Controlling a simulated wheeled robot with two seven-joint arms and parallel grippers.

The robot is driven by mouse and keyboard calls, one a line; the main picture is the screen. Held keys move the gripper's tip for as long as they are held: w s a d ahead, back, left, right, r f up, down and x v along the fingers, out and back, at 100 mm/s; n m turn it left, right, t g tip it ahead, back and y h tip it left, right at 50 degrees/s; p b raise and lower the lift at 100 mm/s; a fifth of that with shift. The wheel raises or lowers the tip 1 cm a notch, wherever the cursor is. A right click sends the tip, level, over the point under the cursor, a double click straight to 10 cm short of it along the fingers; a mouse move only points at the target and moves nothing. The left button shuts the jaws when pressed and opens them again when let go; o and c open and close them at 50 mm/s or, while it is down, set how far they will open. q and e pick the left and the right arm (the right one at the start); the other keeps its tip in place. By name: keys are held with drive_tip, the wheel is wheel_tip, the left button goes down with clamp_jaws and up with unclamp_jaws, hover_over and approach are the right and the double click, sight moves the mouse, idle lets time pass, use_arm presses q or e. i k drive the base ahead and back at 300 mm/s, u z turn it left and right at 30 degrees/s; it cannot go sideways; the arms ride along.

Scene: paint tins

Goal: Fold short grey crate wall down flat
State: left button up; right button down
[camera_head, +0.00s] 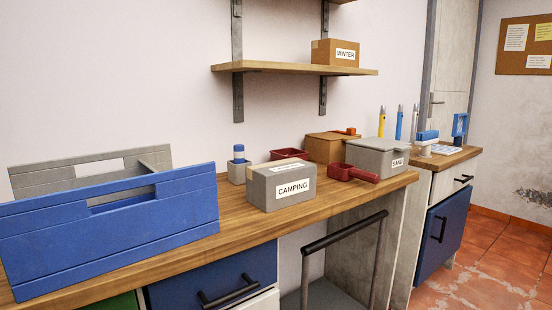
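A crate stands on the left of the wooden worktop. Its long blue wall (150,228) is upright at the front, with a slot in it. A long grey wall (40,178) stands behind it, also with a slot. Neither of my grippers is in view.
The worktop (243,228) is clear between the crate and the grey CAMPING box (282,191). Behind are a small grey container with a blue top (238,168) and a red tray (289,154). A grey SAND box (375,157) stands right. A dark handle bar (345,231) stands in front.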

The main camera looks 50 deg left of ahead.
sight(153, 170)
drive_tip(key=z, duration=0.25)
drive_tip(key=i, duration=1.85)
drive_tip(key=u, duration=3.8)
